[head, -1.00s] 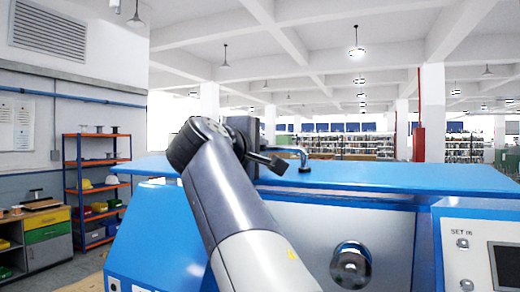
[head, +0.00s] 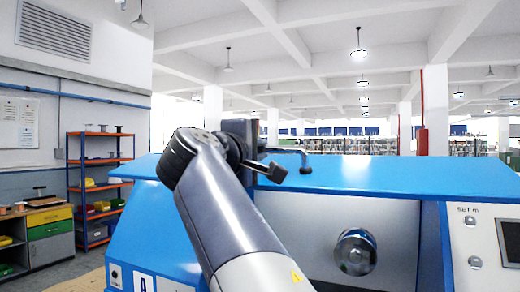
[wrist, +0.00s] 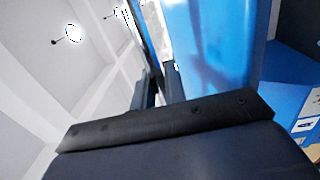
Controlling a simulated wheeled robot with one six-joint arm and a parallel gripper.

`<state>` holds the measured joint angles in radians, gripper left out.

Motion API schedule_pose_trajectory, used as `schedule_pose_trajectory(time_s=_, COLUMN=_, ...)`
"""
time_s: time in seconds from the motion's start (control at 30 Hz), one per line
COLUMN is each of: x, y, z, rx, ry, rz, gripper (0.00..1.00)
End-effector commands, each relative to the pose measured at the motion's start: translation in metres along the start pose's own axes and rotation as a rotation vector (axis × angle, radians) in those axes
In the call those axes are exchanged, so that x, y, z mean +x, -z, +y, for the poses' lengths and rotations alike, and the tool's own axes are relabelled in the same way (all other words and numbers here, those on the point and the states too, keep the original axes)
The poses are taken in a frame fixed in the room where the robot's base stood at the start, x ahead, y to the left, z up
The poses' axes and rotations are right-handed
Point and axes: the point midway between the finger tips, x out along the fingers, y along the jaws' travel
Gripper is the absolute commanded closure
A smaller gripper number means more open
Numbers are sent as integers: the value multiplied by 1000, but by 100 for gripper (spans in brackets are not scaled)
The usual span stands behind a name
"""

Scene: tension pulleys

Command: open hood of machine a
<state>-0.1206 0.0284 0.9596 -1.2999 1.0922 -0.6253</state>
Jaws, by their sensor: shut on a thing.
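Machine A is the blue machine (head: 150,235) with an "A" label on its lower left front. Its blue hood (head: 400,178) is a wide panel across the top, with the opening beneath it exposing a grey interior and a round metal pulley (head: 355,252). A dark curved handle (head: 303,158) stands on the hood. My gripper (head: 270,155) is at the handle, shut on it; my arm partly hides the contact. In the wrist view, my gripper's fingers (wrist: 158,85) reach alongside the blue hood (wrist: 212,60).
A control panel with a screen (head: 485,240) is at the right. Orange shelves (head: 97,185) and a drawer cabinet (head: 45,235) stand at the left, away from the machine. Open space and pillars lie behind.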

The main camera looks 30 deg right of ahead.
Motion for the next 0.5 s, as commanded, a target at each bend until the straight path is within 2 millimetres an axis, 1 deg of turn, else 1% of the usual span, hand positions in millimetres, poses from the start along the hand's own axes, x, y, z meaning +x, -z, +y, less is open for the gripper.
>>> schedule_pose_trajectory(time_s=0.03, x=-2, y=0, z=-9, rx=-1, ry=2, rz=0, gripper=100)
schedule_pose_trajectory(time_s=0.1, x=-3, y=0, z=-12, rx=-1, ry=2, rz=0, gripper=100)
schedule_pose_trajectory(time_s=0.47, x=-3, y=0, z=-11, rx=-1, ry=1, rz=0, gripper=100)
schedule_pose_trajectory(time_s=0.5, x=-3, y=0, z=-11, rx=-1, ry=1, rz=0, gripper=86)
